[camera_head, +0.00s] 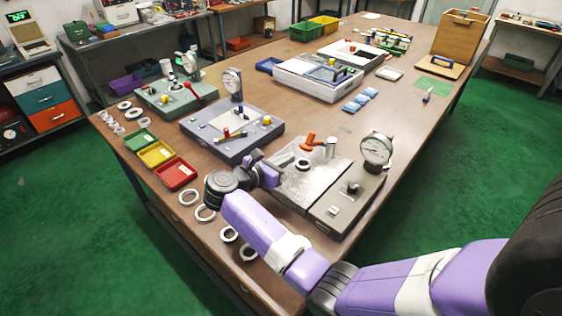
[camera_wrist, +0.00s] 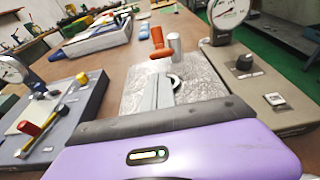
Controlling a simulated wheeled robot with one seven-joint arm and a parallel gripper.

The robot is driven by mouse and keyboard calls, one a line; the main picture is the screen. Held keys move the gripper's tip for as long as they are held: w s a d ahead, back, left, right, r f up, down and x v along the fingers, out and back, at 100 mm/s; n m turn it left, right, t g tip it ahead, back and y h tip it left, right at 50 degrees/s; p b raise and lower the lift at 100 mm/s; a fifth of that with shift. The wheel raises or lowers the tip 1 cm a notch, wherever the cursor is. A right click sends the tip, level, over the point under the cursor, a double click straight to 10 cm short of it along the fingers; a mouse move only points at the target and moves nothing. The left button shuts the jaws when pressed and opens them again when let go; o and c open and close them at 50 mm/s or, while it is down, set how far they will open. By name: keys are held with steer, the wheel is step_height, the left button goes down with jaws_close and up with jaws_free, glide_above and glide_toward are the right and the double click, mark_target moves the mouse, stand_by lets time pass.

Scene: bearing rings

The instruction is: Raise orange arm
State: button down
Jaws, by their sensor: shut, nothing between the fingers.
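The orange arm (camera_head: 312,140) sits beside a silver post (camera_head: 331,147) on the grey metal plate of the nearest test fixture (camera_head: 310,185). In the wrist view the orange arm (camera_wrist: 158,42) has a knob-like end pointing up and a short part reaching to the silver post (camera_wrist: 175,45). A bearing ring (camera_head: 303,163) lies on the plate in front of it, partly hidden by the fingers in the wrist view (camera_wrist: 175,82). My gripper (camera_head: 280,163) is over the plate's left side, shut and empty. Its fingers (camera_wrist: 158,88) point toward the arm, apart from it.
A dial gauge (camera_head: 376,150) stands at the fixture's right, near a black knob (camera_head: 352,187). Another gauge fixture (camera_head: 232,128) is to the left. Green, yellow and red trays (camera_head: 178,173) and loose rings (camera_head: 189,197) lie along the table's near left edge.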

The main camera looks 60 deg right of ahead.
steer(key=x, duration=0.6)
steer(key=shift+r, duration=0.1)
